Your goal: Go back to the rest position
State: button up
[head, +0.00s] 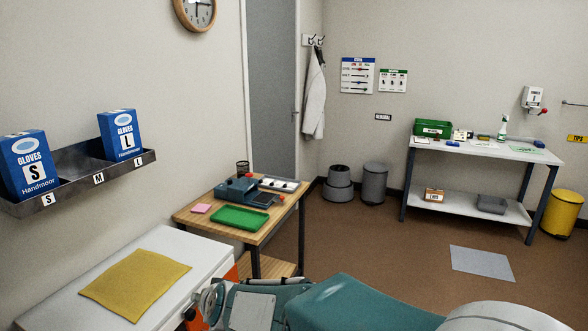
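Parts of my own teal and grey body and arm (350,300) fill the bottom middle and right of the head view. A grey metallic part (209,299) with orange beside it shows at the lower left end of them, near the white counter. It may be my gripper, but I cannot make out its fingers. I see nothing held there.
A yellow cloth (135,283) lies on the white counter at left. A wooden table (187,215) bears a green tray (241,218). Glove boxes (121,132) sit in a wall rack. A bench (485,150), bins (374,184) and a floor sheet (482,263) are beyond; brown floor between is clear.

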jog(key=s+d+r+g+h, duration=0.1)
jog(key=s+d+r, duration=0.2)
jog(key=d, duration=0.6)
jog(key=s+d+r+h, duration=0.1)
jog(key=s+d+r, duration=0.25)
jog(key=d, duration=0.55)
jog(key=s+d+f+g+h, duration=0.1)
jog(key=s+d+h, duration=0.3)
jog(key=s+d, duration=1.1)
jog(key=shift+d+f+m+g, duration=0.3)
jog(key=shift+d+g, duration=0.05)
jog(key=shift+g, duration=0.05)
jog(key=shift+a, duration=0.15)
